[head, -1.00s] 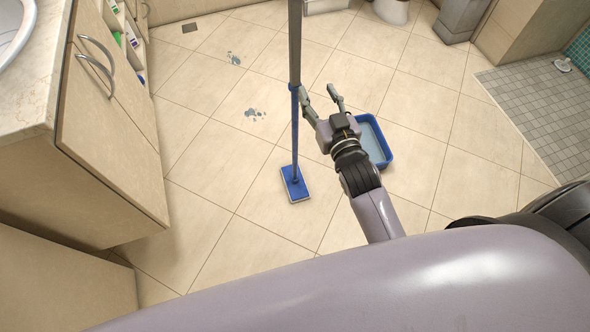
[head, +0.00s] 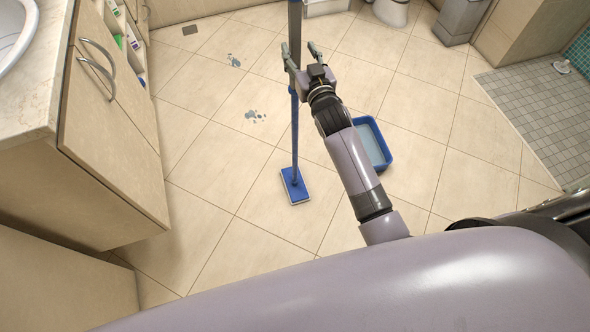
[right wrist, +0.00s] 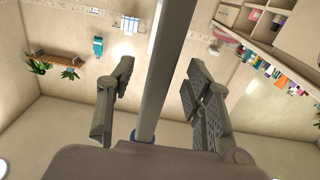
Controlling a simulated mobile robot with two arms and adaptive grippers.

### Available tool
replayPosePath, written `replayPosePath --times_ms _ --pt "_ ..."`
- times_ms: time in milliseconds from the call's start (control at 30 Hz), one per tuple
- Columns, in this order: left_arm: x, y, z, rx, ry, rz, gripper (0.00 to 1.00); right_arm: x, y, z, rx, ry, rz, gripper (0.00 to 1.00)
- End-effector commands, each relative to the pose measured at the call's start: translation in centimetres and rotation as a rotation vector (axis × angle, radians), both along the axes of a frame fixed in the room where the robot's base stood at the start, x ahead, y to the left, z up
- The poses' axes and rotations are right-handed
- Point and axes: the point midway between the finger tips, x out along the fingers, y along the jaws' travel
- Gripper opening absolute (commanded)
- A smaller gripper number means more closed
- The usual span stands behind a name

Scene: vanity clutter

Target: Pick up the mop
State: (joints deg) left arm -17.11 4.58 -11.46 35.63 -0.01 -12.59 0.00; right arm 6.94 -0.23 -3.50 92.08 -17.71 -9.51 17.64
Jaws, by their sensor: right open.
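The mop stands upright, with its blue head (head: 294,185) flat on the tiled floor and its pole (head: 295,125) rising out of the top of the head view. In the right wrist view the grey pole (right wrist: 160,70) runs between the two spread fingers of my right gripper (right wrist: 160,95), with gaps on both sides. Whether the pole is deep between the fingers is hard to tell. My left gripper is not in view.
A blue basin (head: 372,145) stands on the floor right of the mop, behind my right forearm. Wet spots (head: 255,115) mark the floor to the left. A vanity cabinet (head: 110,120) fills the left side. The tiles around the mop head are clear.

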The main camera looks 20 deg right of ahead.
Motion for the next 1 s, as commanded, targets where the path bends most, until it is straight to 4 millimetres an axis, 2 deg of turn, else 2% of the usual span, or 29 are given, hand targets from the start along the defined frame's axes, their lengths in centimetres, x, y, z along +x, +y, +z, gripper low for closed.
replayPosePath --times_ms 100,200,500,1000 --pt "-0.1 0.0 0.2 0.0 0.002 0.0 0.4 2.0 0.2 0.5 0.002 -0.001 0.0 0.47" --pt "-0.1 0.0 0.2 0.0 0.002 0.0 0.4 3.1 0.2 0.4 0.001 -0.001 0.001 0.47" --pt "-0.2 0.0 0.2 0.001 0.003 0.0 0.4 3.5 0.2 0.4 0.001 -0.001 0.001 0.47" --pt "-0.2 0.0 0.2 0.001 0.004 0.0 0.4 3.5 0.2 0.4 0.001 -0.001 0.0 0.13"
